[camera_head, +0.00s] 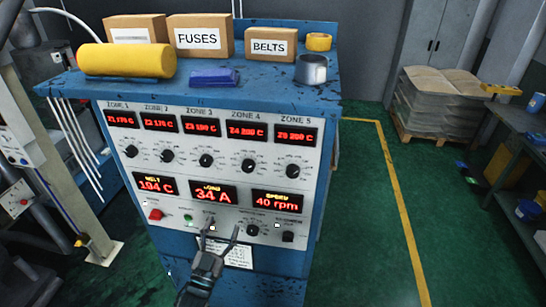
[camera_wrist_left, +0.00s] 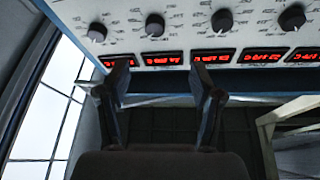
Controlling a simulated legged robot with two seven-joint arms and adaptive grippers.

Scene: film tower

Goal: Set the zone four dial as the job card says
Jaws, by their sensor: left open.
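The zone four dial (camera_head: 248,163) is a black knob on the white panel, below the red ZONE 4 display (camera_head: 247,132), which appears to read 24 200 C. The job card is probably the white printed sheet (camera_head: 238,254) low on the cabinet; its text is too small to read, and my gripper partly covers it. My left gripper (camera_head: 219,234) is open and empty, well below the dial. In the left wrist view the panel is upside down, with the zone four dial (camera_wrist_left: 154,25) beyond my spread fingers (camera_wrist_left: 162,78). My right gripper is not in view.
Other zone dials (camera_head: 206,160) flank it closely. Lower down are a red button (camera_head: 155,214) and a speed display (camera_head: 277,201). A yellow roll (camera_head: 127,60), boxes (camera_head: 200,38) and a grey cup (camera_head: 311,69) stand on the cabinet top. Green floor (camera_head: 375,220) is clear at right.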

